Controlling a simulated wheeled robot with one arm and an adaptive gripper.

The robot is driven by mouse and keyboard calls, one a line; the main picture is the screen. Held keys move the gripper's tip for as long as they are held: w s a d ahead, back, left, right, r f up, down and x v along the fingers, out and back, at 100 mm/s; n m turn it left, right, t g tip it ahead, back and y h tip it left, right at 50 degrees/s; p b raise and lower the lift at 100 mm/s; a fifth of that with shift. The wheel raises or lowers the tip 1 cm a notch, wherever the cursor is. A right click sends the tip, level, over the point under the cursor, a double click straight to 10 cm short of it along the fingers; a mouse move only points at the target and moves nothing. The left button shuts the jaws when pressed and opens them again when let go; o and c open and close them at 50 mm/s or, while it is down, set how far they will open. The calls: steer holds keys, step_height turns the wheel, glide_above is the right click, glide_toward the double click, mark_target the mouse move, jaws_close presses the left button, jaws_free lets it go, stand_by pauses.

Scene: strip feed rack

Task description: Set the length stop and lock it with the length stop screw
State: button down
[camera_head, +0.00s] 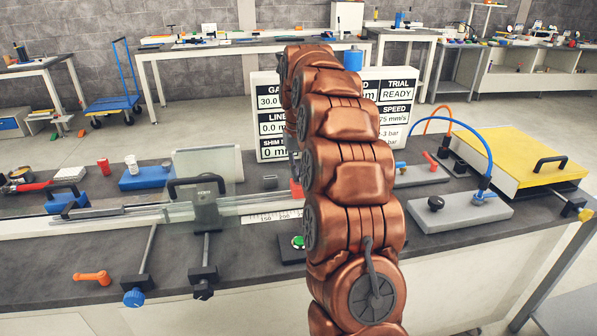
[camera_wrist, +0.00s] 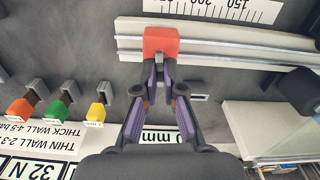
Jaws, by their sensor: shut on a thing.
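The length stop appears to be the red block (camera_wrist: 160,40) on the pale rail (camera_wrist: 240,55) in the wrist view. My gripper (camera_wrist: 158,62) is shut on its near side. In the head view a red block (camera_head: 296,188) shows beside my arm, just above the scale (camera_head: 272,217) marked 150 and 200. The scale also shows in the wrist view (camera_wrist: 215,8). I cannot make out the length stop screw.
Orange, green and yellow tabs (camera_wrist: 58,109) line up at left in the wrist view. A display board (camera_head: 270,145) stands behind the rail. A clamp with a black handle (camera_head: 205,205) sits left along the rail. A green button (camera_head: 297,242) is in front.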

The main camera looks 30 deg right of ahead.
steer(key=c, duration=1.3)
jaws_free()
steer(key=shift+r, duration=0.1)
steer(key=shift+r, duration=3.7)
steer(key=shift+a, duration=0.1)
